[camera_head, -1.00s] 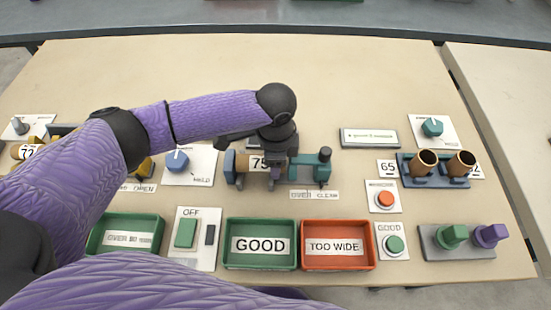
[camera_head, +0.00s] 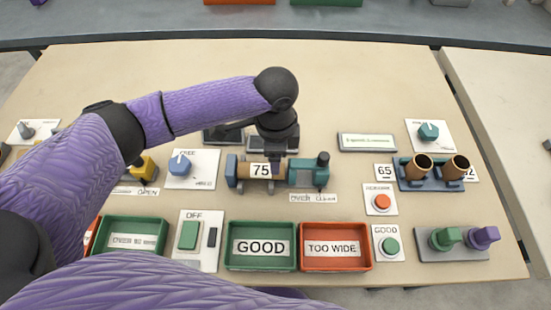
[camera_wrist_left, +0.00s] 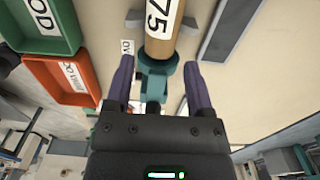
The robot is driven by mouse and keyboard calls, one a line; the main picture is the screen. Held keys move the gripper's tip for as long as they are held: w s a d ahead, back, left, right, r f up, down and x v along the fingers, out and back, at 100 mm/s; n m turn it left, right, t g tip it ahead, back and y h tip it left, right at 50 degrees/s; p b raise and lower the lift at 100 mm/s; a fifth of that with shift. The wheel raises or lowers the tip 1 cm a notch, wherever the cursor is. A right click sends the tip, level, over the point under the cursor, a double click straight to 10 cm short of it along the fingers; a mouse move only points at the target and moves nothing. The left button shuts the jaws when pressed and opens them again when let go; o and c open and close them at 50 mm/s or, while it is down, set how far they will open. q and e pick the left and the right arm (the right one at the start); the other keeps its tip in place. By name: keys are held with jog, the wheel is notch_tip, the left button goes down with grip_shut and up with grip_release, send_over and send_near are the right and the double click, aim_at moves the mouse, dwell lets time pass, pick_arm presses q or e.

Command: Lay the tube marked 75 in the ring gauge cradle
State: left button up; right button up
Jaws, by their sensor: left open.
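The tube marked 75 (camera_head: 273,171) is brown with a white label. It lies level between a blue end piece (camera_head: 232,171) and a teal block (camera_head: 308,174) at mid-table. It also shows at the top of the left wrist view (camera_wrist_left: 161,40). My left gripper (camera_wrist_left: 158,66) is open, its fingers on either side of the teal fitting (camera_wrist_left: 155,80) at the tube's end; the tube lies just beyond the fingertips. In the head view its fingers are largely hidden behind its wrist. I cannot tell for certain which fixture is the ring gauge cradle. My right gripper is out of view.
A blue stand (camera_head: 432,183) holds two upright brown rings between the 65 and 82 labels. A GOOD tray (camera_head: 261,266) and a red TOO WIDE tray (camera_head: 335,267) stand in front. A dial panel (camera_head: 205,180) is left of the tube. The table's back is clear.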

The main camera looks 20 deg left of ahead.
pick_arm(q)
notch_tip(320, 180, up, 7)
jog(key=p, duration=0.1)
jog(key=shift+p, duration=0.35)
jog(key=shift+r, duration=0.1)
dwell(0.5)
